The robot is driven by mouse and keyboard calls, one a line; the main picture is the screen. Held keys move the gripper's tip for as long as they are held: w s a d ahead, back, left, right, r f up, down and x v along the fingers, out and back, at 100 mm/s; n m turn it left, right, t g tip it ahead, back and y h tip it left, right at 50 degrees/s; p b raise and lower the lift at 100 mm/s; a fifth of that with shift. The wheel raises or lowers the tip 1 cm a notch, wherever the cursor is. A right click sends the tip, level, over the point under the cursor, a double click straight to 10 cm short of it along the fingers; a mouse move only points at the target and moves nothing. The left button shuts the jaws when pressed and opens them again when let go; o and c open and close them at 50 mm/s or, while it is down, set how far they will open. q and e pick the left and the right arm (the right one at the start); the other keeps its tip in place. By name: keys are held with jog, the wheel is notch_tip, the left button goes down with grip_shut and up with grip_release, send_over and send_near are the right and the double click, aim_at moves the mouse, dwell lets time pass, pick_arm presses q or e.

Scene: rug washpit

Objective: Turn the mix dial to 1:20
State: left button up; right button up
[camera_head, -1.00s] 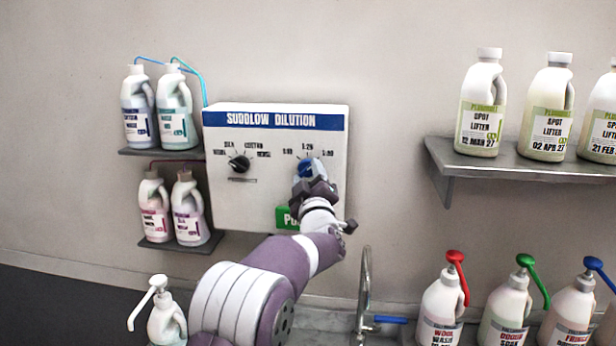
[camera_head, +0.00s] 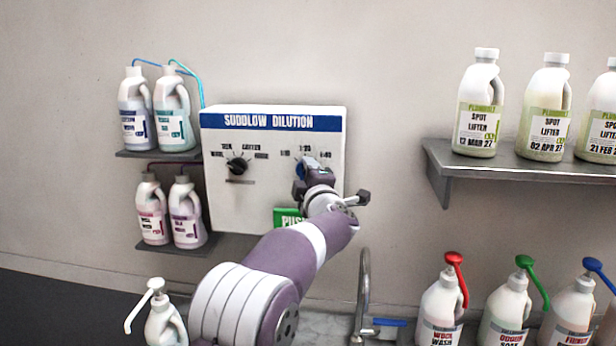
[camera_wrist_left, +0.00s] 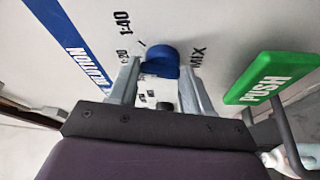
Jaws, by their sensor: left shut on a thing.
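The blue mix dial (camera_head: 300,168) is on the right side of the white dilution panel (camera_head: 225,205), below the marks 1:10, 1:20 and 1:40. In the left wrist view the blue dial (camera_wrist_left: 160,60) sits between the two grey fingers, near the word MIX and the printed 1:20 and 1:40. My left gripper (camera_head: 307,172) is shut on the dial and hides much of it in the head view. I cannot clearly tell which mark the dial points to. My right gripper is not in view.
A black selector knob (camera_head: 237,165) is left of the dial. The green PUSH bar (camera_head: 287,217) is just below my gripper. Bottles stand on shelves to the left (camera_head: 152,153) and right (camera_head: 520,166). A tap (camera_head: 363,295) and pump bottles (camera_head: 505,305) are lower right.

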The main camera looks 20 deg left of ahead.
pick_arm(q)
jog(key=shift+a+r+n+g+p, duration=0.1)
jog(key=shift+r+n+g+p, duration=0.1)
jog(key=shift+n, duration=0.35)
jog(key=shift+r+n+g+p, duration=0.1)
jog(key=shift+n+p, duration=0.05)
jog(key=shift+n, duration=0.4)
jog(key=shift+h, duration=0.3)
jog(key=shift+f, duration=0.1)
jog(key=o, duration=0.8)
jog(key=shift+c, duration=0.2)
jog(key=o, duration=0.3)
jog(key=shift+s+a, duration=0.1)
jog(key=shift+a, duration=0.1)
jog(key=shift+f, duration=0.1)
